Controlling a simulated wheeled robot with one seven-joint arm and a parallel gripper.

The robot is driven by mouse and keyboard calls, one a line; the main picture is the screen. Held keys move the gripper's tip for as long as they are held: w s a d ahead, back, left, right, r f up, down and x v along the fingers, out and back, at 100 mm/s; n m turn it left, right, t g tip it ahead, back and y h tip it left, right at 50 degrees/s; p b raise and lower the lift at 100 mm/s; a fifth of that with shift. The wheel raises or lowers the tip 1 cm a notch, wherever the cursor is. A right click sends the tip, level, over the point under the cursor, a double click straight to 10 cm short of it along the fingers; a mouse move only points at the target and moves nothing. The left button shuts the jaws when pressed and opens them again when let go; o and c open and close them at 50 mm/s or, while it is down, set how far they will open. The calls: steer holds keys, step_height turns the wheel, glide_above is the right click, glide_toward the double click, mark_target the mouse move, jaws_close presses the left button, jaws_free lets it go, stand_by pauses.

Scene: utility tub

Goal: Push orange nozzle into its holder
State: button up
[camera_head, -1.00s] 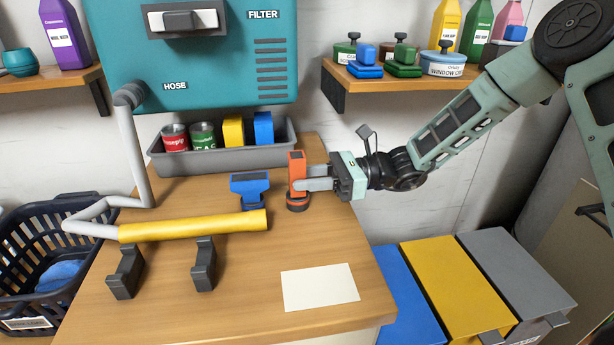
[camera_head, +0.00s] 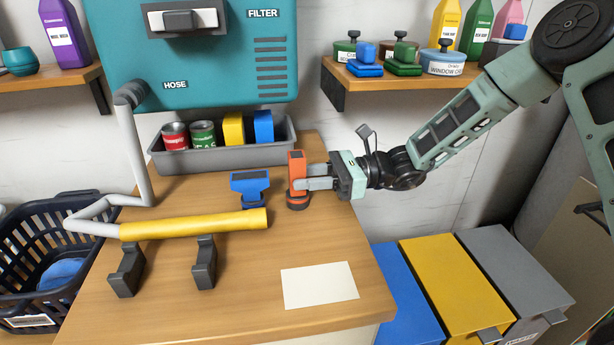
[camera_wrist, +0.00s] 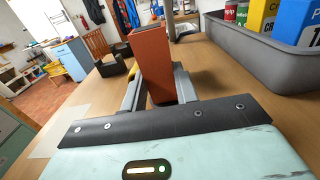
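The orange nozzle (camera_head: 297,168) stands upright on the bench, to the right of a blue nozzle (camera_head: 250,184). Its lower end meets a dark round holder with an orange edge (camera_head: 298,203). I cannot tell how deep it sits in the holder. My gripper (camera_head: 312,178) reaches in from the right, with its two grey fingers on either side of the nozzle, seemingly gripping it.
A yellow-handled grey hose (camera_head: 190,226) lies to the left, above two dark brackets (camera_head: 204,265). A grey bin (camera_head: 225,155) with cans and boxes stands behind. A white card (camera_head: 320,285) lies on clear bench in front.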

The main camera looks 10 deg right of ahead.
steer(key=o, duration=1)
steer(key=shift+f, duration=0.1)
